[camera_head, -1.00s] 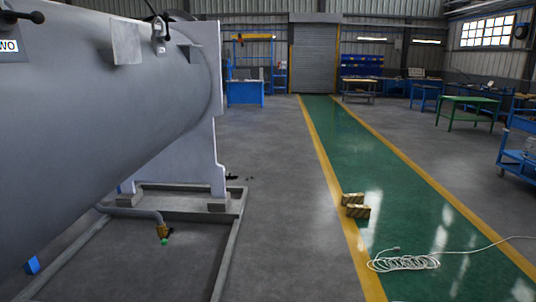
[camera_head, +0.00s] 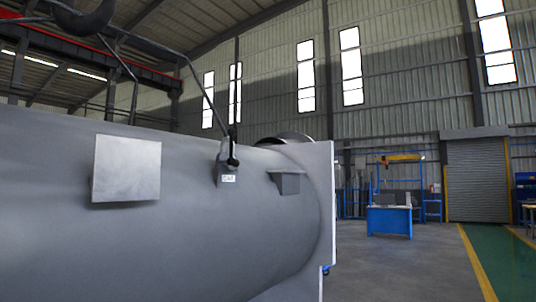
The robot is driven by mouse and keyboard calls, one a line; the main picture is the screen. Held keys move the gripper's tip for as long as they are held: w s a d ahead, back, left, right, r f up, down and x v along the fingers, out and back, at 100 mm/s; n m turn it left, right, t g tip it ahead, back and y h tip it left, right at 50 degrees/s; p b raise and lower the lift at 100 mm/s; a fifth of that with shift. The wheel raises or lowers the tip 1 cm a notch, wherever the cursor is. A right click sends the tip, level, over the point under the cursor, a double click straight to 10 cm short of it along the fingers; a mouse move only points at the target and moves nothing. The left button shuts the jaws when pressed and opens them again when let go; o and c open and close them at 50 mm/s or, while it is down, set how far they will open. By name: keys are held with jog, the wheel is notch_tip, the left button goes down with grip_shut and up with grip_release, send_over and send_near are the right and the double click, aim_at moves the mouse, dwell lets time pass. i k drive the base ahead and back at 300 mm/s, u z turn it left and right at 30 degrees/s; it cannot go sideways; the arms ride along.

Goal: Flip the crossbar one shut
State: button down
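The big grey shell (camera_head: 190,240) fills the left and lower part of the head view, lying on its side. On top of it a small grey fitting (camera_head: 227,172) stands with a dark upright piece (camera_head: 233,148) and a small white label, too small to read. A thin dark rod slopes up and left from it. I cannot tell whether a crossbar handle is among these parts, or its position. A pale flat flange plate (camera_head: 326,215) closes the shell's right end. My gripper is not in view.
A square grey plate (camera_head: 127,168) and a small bracket (camera_head: 287,183) stick out from the shell. A dark curved piece with rods (camera_head: 85,18) hangs at top left. Right of the flange is open floor (camera_head: 415,265), with a blue workbench (camera_head: 390,220) far back.

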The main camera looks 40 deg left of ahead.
aim_at(231, 144)
jog(key=u, duration=0.3)
jog(key=i, duration=1.45)
jog(key=u, duration=1.6)
jog(key=i, duration=1)
jog(key=u, duration=1.2)
jog(key=i, duration=0.2)
jog(key=u, duration=0.05)
